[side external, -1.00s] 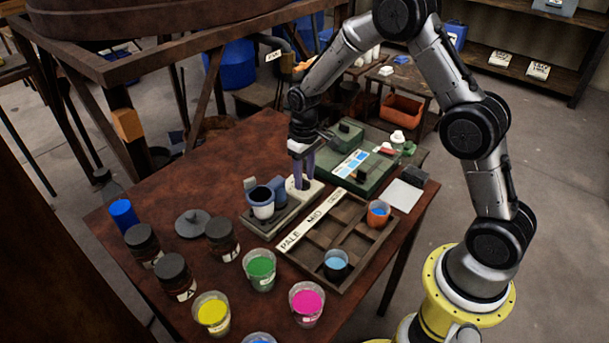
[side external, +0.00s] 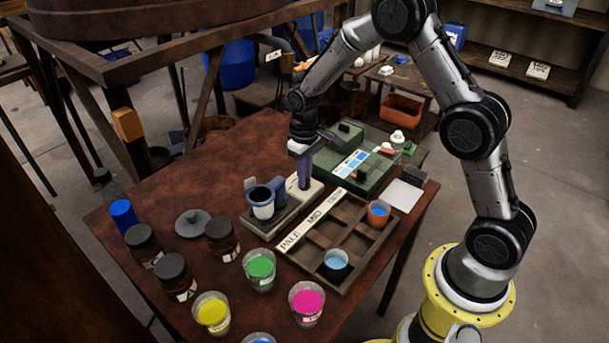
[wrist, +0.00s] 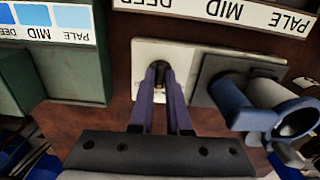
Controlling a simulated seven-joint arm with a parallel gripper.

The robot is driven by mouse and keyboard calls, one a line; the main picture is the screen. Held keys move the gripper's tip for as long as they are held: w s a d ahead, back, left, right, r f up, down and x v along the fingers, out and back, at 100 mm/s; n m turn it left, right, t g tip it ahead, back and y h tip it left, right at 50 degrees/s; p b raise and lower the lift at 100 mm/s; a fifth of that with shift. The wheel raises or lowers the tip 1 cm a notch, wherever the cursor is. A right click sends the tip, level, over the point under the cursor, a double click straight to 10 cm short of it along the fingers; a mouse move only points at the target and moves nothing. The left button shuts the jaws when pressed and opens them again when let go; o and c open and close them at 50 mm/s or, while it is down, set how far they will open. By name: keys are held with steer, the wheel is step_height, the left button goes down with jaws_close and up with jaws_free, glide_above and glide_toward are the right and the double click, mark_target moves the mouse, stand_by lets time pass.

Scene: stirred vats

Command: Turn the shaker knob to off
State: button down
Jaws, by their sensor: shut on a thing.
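The shaker has a pale control box (side external: 316,187) beside a grey platform (side external: 272,222) carrying a blue clamp and a white cup (side external: 262,206). In the wrist view the box (wrist: 205,58) has a small dark knob (wrist: 157,66) on its face. My gripper (wrist: 160,72) has its purple fingertips closed around that knob. In the side view my gripper (side external: 304,185) points down onto the box, and its fingers hide the knob. The knob's markings and pointer cannot be read.
A wooden tray (side external: 310,262) labelled PALE, MID and a third word holds cups with blue liquid. A green case (side external: 372,178) with a blue shade card stands behind the gripper. Dark jars (side external: 143,243) and colour cups (side external: 260,268) fill the front; the left-rear table is clear.

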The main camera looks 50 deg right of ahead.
steer(key=n, duration=0.5)
steer(key=shift+n, duration=0.4)
steer(key=n, duration=0.5)
steer(key=shift+n, duration=0.4)
steer(key=c, duration=0.9)
jaws_free()
steer(key=shift+r, duration=0.1)
step_height(320, 180, up, 14)
steer(key=shift+f, duration=0.15)
